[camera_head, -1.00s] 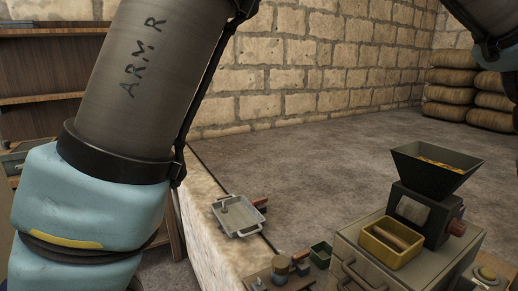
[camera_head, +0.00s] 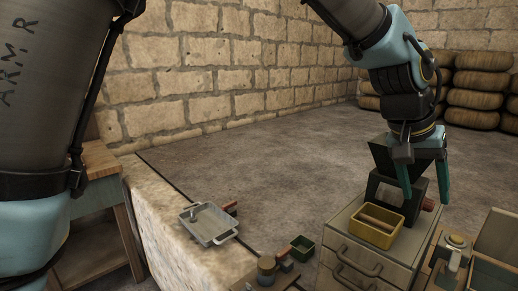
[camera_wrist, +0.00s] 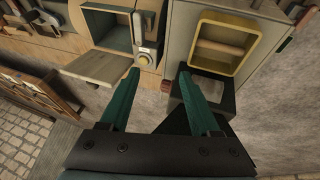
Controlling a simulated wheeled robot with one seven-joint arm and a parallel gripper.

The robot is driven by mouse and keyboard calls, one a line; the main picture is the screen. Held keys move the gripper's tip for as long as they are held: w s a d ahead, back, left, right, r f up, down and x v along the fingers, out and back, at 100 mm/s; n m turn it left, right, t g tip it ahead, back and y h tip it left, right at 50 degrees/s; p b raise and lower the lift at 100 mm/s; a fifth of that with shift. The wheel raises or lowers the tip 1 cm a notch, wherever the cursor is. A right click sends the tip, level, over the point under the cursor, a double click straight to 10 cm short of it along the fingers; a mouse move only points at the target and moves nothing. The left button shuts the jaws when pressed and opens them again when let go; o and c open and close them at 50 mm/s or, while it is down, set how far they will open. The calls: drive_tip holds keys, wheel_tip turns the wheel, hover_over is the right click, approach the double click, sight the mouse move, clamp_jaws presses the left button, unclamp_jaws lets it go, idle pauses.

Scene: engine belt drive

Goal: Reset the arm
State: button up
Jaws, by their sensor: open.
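My gripper (camera_head: 424,200) hangs at the right of the head view, with its two green fingers apart and pointing down. Nothing shows between the fingers. It is in front of the dark hopper machine (camera_head: 380,156) and partly hides it. The wrist view shows the open fingers (camera_wrist: 158,76) too, with the yellow bin (camera_wrist: 241,35) beyond them at upper right. Whether the fingers touch the machine cannot be told.
The yellow bin (camera_head: 355,231) stands on a grey drawer cabinet (camera_head: 343,258). A metal tray (camera_head: 208,224) lies on the stone ledge. A small green box (camera_head: 302,247) sits beside the cabinet. Stacked sacks (camera_head: 478,84) are at the back right. The floor behind is clear.

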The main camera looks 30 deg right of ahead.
drive_tip(key=shift+n+t, duration=0.6)
drive_tip(key=shift+n, duration=0.3)
drive_tip(key=w+a, duration=0.1)
drive_tip(key=w, duration=0.2)
drive_tip(key=w+a+f, duration=0.1)
drive_tip(key=w+a, duration=0.1)
drive_tip(key=w, duration=0.2)
drive_tip(key=w+a+f, duration=0.1)
drive_tip(key=w, duration=0.2)
drive_tip(key=shift+w+a, duration=0.25)
drive_tip(key=w+a+f+n+t+y, duration=0.1)
drive_tip(key=w+a+f+n, duration=0.15)
drive_tip(key=w+a, duration=0.7)
drive_tip(key=w+a+f+n+t+y, duration=0.1)
drive_tip(key=w+a+f+n, duration=0.15)
drive_tip(key=w+a, duration=0.75)
drive_tip(key=a+f+n+y, duration=0.1)
drive_tip(key=a+f+n, duration=0.1)
drive_tip(key=a, duration=1.3)
drive_tip(key=a+f+n+y, duration=0.1)
drive_tip(key=a+n, duration=0.3)
drive_tip(key=a, duration=1.1)
drive_tip(key=shift+s+a+f+n+y, duration=0.2)
drive_tip(key=shift+s+f+n+y, duration=0.15)
drive_tip(key=shift+f, duration=0.4)
